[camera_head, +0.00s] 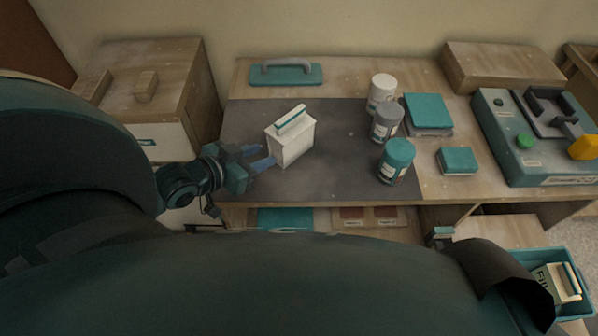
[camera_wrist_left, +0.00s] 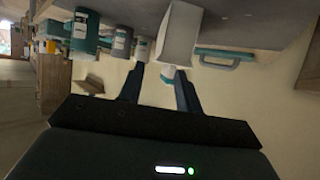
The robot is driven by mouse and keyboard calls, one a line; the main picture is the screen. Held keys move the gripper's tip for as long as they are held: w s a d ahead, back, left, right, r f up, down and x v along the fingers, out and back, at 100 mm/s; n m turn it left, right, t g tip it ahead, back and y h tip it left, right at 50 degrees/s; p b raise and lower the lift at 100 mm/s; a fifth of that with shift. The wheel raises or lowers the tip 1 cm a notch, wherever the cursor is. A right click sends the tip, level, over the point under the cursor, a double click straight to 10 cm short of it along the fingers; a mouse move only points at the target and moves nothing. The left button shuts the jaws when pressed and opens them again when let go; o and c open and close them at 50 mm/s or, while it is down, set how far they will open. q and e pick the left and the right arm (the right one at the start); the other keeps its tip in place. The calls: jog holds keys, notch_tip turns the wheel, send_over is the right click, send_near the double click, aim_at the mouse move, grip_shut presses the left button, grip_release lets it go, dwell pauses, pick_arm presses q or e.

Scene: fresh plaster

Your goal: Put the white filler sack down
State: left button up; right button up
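The white filler sack (camera_head: 289,146), a pale block with a teal stripe on its folded top, stands upright on the dark mat (camera_head: 340,180), left of centre. My left gripper (camera_head: 268,158) is at the sack's left side, its blue fingers spread apart and their tips close to it. In the left wrist view, which is upside down, the sack (camera_wrist_left: 182,35) lies just beyond the tips of the open fingers (camera_wrist_left: 160,72). I cannot tell whether a finger touches it. My right gripper does not show.
Three tubs, white (camera_head: 382,89), grey (camera_head: 387,122) and teal-lidded (camera_head: 396,160), stand right of the sack. A teal float (camera_head: 286,76) lies behind. A machine (camera_head: 520,150) stands far right. A blue crate (camera_head: 577,274) holds another labelled sack (camera_head: 556,284). The mat's middle is clear.

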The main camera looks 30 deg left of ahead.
pick_arm(q)
jog(key=s+d+f+g, duration=0.1)
jog(key=s+d+f, duration=0.2)
jog(key=d, duration=0.5)
jog(key=s+d+f+g, duration=0.1)
jog(key=s+d+f, duration=0.2)
jog(key=d+f, duration=0.3)
jog(key=shift+d+f+m+h, duration=0.2)
jog(key=shift+d+m+h, duration=0.15)
jog(key=shift+d, duration=0.7)
